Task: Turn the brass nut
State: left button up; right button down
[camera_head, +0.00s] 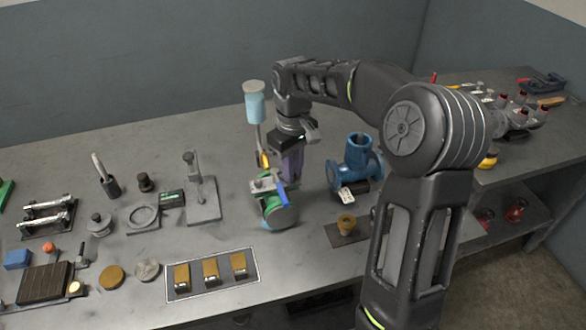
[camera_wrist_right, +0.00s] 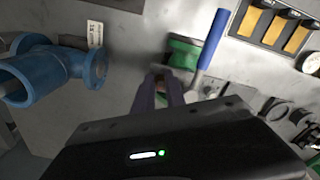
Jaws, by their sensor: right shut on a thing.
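A brass-coloured nut-like piece (camera_head: 346,223) stands on a dark plate (camera_head: 345,236) at the middle right of the bench; I cannot tell whether it is the brass nut. My right gripper (camera_head: 289,172) points down, left of and behind that piece, close over a green fixture (camera_head: 279,217) with a blue handle (camera_head: 282,194). In the right wrist view the purple fingers (camera_wrist_right: 163,87) are close together beside the green fixture (camera_wrist_right: 184,54) and blue handle (camera_wrist_right: 214,38). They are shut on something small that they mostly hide. My left gripper is not in view.
A blue pipe fitting (camera_head: 357,165) stands right of my right gripper. A light-blue-headed upright item (camera_head: 255,108) stands behind it. A tray with brass blocks (camera_head: 213,290) lies at the front edge. Tools and round parts fill the left side.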

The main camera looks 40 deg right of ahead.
jog(key=c, duration=1.4)
grip_release()
jog(key=shift+r, duration=0.15)
notch_tip(320, 180, up, 8)
jog(key=shift+f, duration=0.2)
